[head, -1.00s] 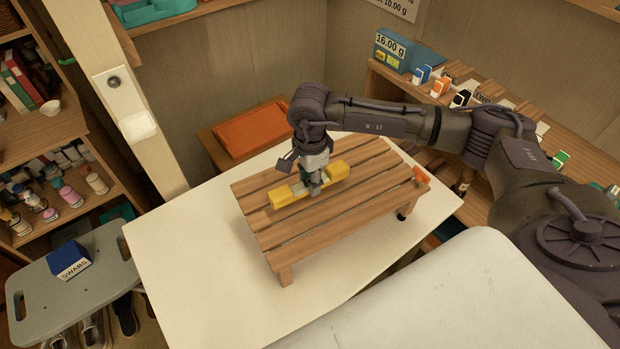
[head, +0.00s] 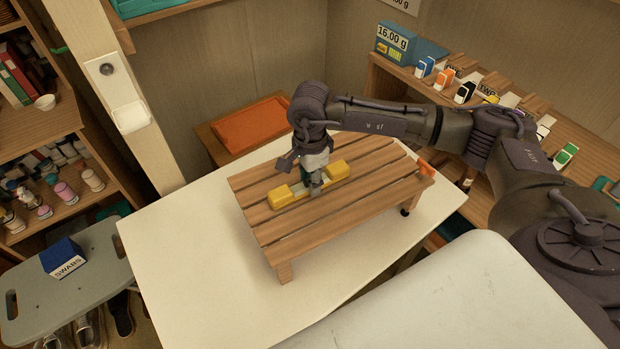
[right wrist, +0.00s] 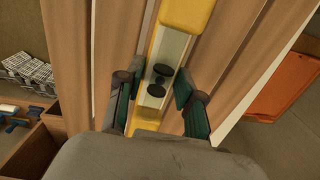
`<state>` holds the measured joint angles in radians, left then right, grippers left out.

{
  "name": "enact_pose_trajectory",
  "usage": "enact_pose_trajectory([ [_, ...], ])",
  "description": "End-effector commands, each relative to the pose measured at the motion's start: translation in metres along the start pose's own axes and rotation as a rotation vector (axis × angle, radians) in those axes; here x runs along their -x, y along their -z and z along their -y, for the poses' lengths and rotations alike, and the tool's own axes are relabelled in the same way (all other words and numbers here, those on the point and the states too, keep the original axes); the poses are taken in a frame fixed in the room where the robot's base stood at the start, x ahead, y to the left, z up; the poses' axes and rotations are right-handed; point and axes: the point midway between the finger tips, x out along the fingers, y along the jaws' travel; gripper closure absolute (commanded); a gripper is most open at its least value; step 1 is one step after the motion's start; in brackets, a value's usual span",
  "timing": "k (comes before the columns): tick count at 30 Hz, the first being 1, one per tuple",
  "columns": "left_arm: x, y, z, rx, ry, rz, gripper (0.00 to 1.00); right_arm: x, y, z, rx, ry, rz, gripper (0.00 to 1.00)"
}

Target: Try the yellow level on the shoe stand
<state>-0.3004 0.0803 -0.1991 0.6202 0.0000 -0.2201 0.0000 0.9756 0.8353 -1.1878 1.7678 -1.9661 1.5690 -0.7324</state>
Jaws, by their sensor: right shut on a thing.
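The wooden slatted shoe stand (head: 350,207) stands on a pale table. The yellow level (head: 338,170) lies lengthwise along its slats, at or just above the top; I cannot tell whether it touches. My right gripper (head: 314,190) comes down over the level's middle and is shut on it. In the right wrist view the level (right wrist: 187,14) runs between the gripper's green-padded fingers (right wrist: 158,100), with its pale middle part and dark round spots showing. My fingers and wrist hide part of the level's middle. My left gripper is not in view.
The pale table (head: 190,265) has bare room left of the stand. A small orange thing (head: 425,169) is at the stand's right corner. An orange tray (head: 250,124) lies behind. A shelf with small boxes (head: 465,92) is at right. A grey stool (head: 30,300) holds a swabs box (head: 63,258).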

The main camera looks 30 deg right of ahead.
Motion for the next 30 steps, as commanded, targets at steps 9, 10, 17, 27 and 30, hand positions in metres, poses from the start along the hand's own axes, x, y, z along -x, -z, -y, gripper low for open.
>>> enact_pose_trajectory([
  [9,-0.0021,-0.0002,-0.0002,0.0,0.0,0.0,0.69,-0.002,0.0,0.0,0.0,0.0,0.0,1.0],
  [10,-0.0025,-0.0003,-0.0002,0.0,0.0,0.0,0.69,-0.0024,0.0,0.0,0.0,0.0,0.0,1.0],
  [17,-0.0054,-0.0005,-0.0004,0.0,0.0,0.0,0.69,-0.005,0.0,0.0,0.0,0.0,0.0,1.0],
  [27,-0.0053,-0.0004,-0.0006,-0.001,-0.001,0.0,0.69,-0.0047,0.0,0.0001,0.0,0.0,0.0,1.0],
  [30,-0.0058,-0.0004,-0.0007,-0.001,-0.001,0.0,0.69,-0.0049,0.0,0.0001,0.0,0.0,0.0,1.0],
])
